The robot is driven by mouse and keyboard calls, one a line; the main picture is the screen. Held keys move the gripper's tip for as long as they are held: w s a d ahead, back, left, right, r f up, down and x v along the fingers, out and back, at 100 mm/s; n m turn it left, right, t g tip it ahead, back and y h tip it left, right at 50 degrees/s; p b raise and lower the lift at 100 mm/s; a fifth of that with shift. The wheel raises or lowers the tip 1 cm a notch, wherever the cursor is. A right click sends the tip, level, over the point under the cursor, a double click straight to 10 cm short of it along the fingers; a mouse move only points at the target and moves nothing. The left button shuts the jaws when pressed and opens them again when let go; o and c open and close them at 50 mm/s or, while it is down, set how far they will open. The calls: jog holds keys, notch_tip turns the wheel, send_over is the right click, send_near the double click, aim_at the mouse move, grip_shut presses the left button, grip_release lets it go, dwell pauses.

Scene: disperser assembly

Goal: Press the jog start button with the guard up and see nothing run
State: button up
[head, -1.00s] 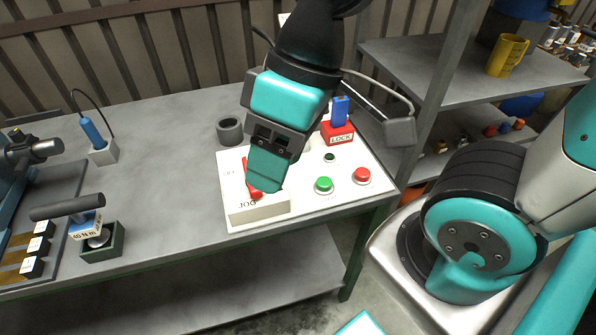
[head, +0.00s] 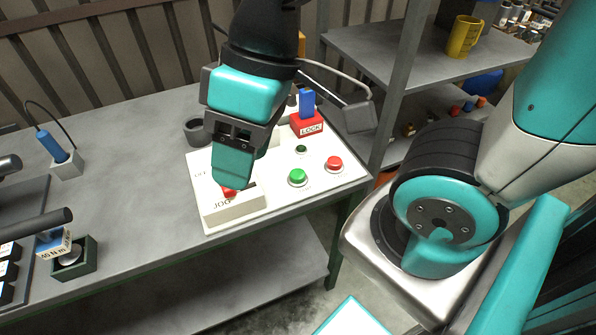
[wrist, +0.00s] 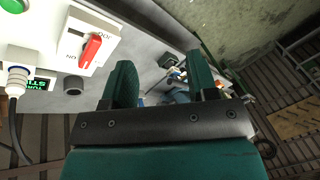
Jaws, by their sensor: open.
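My gripper (head: 232,165) is open and empty, hanging over the left part of the white control panel (head: 330,180). It hides much of the red selector lever (head: 229,194), on a raised white box marked OFF and JOG. In the wrist view the whole lever (wrist: 91,49) shows to the left of my open fingers (wrist: 163,80), apart from them. A green button (head: 297,176) sits to the right of my gripper in the head view, with nothing on it. A red button (head: 333,163) is beside it. I cannot make out the guard.
A red LOCK block (head: 308,126) with a blue piece stands at the panel's back. A dark ring (head: 197,131) lies behind the panel. Bare bench (head: 125,165) lies to the left; a shelf (head: 370,50) stands to the right.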

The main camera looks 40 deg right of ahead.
jog(key=shift+c, duration=0.4)
grip_shut()
dwell(1.3)
